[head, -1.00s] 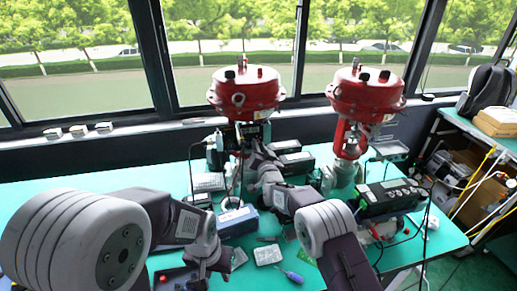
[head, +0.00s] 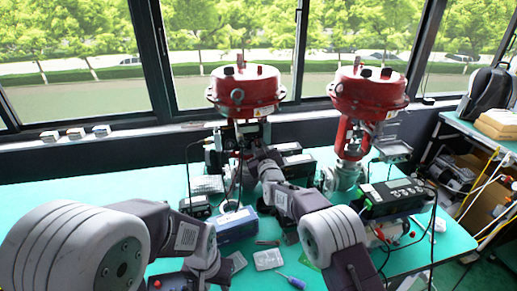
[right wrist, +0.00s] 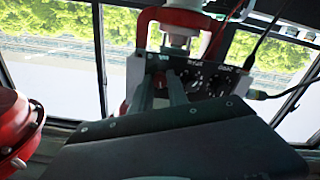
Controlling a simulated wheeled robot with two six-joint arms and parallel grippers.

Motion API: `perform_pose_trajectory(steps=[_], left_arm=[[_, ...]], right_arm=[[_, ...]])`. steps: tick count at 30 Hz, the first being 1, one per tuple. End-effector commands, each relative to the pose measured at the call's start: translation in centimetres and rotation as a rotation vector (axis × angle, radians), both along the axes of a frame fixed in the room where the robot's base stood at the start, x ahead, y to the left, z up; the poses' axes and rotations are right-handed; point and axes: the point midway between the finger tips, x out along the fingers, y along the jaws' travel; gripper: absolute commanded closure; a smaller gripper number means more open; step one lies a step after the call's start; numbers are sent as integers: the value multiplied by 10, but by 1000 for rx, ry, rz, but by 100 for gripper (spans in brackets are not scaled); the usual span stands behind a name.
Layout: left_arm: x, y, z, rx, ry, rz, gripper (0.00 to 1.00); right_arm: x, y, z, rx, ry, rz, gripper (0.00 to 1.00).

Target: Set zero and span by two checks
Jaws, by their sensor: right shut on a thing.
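Two red-topped valves stand at the back of the bench, the left one (head: 245,88) and the right one (head: 368,92). The left valve carries a dark positioner panel, which shows in the right wrist view (right wrist: 218,82) with round dials and white lettering too blurred to read. My right gripper (head: 244,152) is at this panel, and its fingers (right wrist: 172,88) reach the panel's left part. It is shut on what seems to be a small knob there, mostly hidden by the fingers. My left gripper (head: 207,272) is low at the front, partly cut off, and its jaws are unclear.
A blue box (head: 236,224), a dark-topped instrument (head: 392,194) with cables, and a screwdriver (head: 291,281) lie on the green bench (head: 120,184). Cables hang around the left valve. The left part of the bench is clear.

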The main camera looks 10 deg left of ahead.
Motion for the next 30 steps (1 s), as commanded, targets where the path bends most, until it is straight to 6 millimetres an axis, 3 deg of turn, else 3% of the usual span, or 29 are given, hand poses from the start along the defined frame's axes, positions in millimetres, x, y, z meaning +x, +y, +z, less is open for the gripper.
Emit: perform_pose_trajectory(steps=[15,30], left_arm=[[0,0,-1,0,0,0,64],[0,0,0,0,0,0,64]], right_arm=[[0,0,1,-385,-161,0,100],[0,0,1,-526,-221,0,100]])
